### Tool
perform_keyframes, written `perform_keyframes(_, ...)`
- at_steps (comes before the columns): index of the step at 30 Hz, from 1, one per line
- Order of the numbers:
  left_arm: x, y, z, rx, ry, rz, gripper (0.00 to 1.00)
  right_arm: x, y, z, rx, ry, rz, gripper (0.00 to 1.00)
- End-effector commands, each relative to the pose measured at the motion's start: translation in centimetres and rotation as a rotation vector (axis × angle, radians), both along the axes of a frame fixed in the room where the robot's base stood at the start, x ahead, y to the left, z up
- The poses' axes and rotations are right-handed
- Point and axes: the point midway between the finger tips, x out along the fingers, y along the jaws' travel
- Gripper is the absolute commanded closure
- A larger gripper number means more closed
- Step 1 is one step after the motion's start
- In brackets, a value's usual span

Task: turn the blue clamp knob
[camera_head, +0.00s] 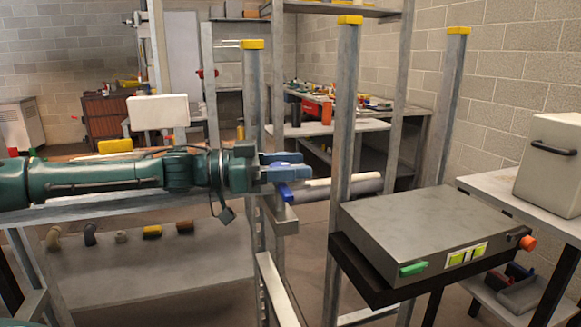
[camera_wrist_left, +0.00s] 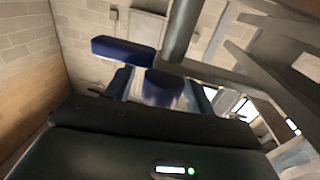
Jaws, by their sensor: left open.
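My left gripper (camera_head: 290,170) reaches in from the left at the middle of the head view, its pale blue fingers pointing right. It is open. The blue clamp knob (camera_head: 285,192) shows partly just below the fingertips, beside a grey upright; the rest is hidden behind the gripper. In the left wrist view, a dark blue bar (camera_wrist_left: 122,49) and a blurred blue block (camera_wrist_left: 160,86) show just ahead of the gripper (camera_wrist_left: 163,92). The block appears between the two fingers; I cannot tell whether they touch it. My right gripper is not in view.
Grey metal uprights (camera_head: 343,120) with yellow caps stand around the gripper. A pale pipe (camera_head: 342,185) runs to the right. A grey box (camera_head: 430,230) with green and orange knobs sits at front right. Pipe fittings (camera_head: 120,236) lie on a low shelf at left.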

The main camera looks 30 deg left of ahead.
Motion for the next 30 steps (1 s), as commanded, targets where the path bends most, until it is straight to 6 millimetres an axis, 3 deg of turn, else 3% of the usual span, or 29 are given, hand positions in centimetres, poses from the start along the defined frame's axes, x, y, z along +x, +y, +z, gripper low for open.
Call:
perform_keyframes(17, -0.01, 0.03, -0.01, 0.000, 0.000, 0.000, 0.90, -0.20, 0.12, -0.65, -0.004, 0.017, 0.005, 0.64)
perform_keyframes(30, 0.04, 0.07, -0.14, -0.002, -0.006, 0.099, 0.91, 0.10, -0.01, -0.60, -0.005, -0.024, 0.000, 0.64)
